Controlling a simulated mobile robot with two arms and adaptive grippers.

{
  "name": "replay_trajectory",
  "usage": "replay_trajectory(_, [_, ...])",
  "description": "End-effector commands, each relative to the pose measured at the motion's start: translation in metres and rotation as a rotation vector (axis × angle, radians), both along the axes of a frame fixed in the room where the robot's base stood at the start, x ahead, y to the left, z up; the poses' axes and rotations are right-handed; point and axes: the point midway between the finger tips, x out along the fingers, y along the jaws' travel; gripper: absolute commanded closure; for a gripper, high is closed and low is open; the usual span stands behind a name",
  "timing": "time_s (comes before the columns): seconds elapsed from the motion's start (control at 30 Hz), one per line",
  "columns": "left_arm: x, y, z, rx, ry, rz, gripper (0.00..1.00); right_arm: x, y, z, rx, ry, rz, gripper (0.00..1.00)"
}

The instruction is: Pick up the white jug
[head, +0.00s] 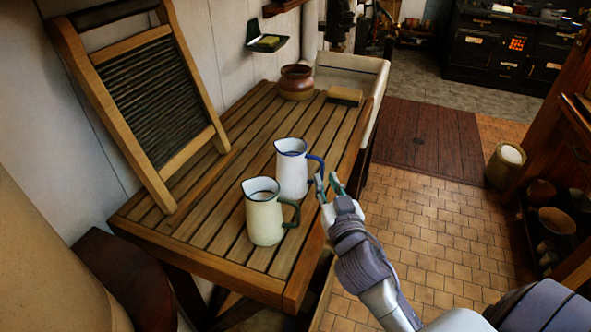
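The white jug (291,172), with a blue rim and blue handle, stands upright on the slatted wooden table (215,228). Its handle points right, towards my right gripper. My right gripper (327,183) comes from the lower right, its two fingertips apart with a gap between them. The fingertips are close beside the blue handle, and I cannot tell whether they touch it. A cream jug (264,220) with a green handle stands just in front and to the left of the white jug. My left gripper is not in view.
A washboard (150,105) leans against the wall on the table's left. A brown pot (296,82) and a brush (344,96) stand at the far end, near a white sink (350,68). The table's middle behind the jugs is clear. Tiled floor (430,220) lies right.

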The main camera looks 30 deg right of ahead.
Motion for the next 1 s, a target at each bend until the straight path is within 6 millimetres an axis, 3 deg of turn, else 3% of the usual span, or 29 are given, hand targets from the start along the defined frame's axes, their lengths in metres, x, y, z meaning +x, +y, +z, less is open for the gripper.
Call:
replay_trajectory(0.3, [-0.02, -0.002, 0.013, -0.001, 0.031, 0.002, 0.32, 0.036, -0.008, -0.006, -0.001, -0.001, 0.001, 0.77])
replay_trajectory(0.53, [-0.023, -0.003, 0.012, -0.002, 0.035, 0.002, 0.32, 0.037, -0.008, -0.008, -0.001, 0.0, 0.001, 0.77])
replay_trajectory(0.7, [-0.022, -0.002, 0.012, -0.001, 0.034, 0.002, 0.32, 0.037, -0.008, -0.008, -0.001, 0.0, 0.001, 1.0])
replay_trajectory(1.0, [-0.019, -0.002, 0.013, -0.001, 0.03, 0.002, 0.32, 0.037, -0.008, -0.007, -0.001, -0.001, 0.001, 1.0])
